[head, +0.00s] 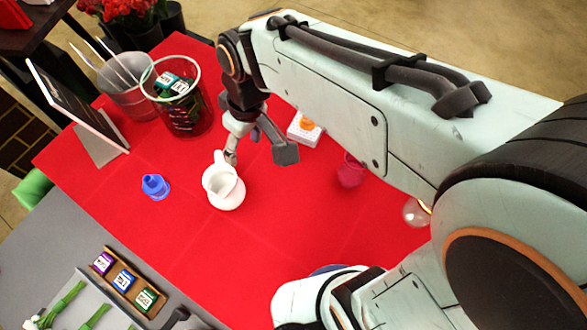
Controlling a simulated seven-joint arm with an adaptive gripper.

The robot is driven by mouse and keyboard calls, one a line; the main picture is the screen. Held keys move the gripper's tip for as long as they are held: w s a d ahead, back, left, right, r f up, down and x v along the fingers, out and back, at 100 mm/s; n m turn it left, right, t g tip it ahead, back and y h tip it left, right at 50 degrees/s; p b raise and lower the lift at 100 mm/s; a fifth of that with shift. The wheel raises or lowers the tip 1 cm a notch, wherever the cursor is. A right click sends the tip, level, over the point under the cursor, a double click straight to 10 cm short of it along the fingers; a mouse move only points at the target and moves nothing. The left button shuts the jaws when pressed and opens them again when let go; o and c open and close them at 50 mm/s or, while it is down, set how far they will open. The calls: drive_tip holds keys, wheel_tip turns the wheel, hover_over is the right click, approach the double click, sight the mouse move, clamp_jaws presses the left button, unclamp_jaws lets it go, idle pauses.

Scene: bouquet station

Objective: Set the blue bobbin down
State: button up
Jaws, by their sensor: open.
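The blue bobbin (155,186) stands upright on the red table (110,175), left of a white pitcher (224,188). My gripper (258,155) is to the right of the bobbin and clearly apart from it. Its fingers are spread and hold nothing that I can see. One fingertip is close above the pitcher's rim in the picture; I cannot tell if they touch.
A glass container (196,118) with small boxes, a metal bucket (128,98) and a dark framed board (72,98) stand at the back left. A white block (303,133) and a pink item (351,172) sit right. A wooden tray (112,262) holds small boxes.

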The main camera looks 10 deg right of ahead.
drive_tip(key=s+d+m+g+h, duration=0.1)
drive_tip(key=s+d+m, duration=0.5)
drive_tip(key=s+d, duration=0.3)
drive_tip(key=s, duration=0.4)
drive_tip(key=shift+s+d+r+m, duration=0.15)
drive_tip(key=shift+s+r+m, duration=0.15)
drive_tip(key=shift+s+m, duration=0.1)
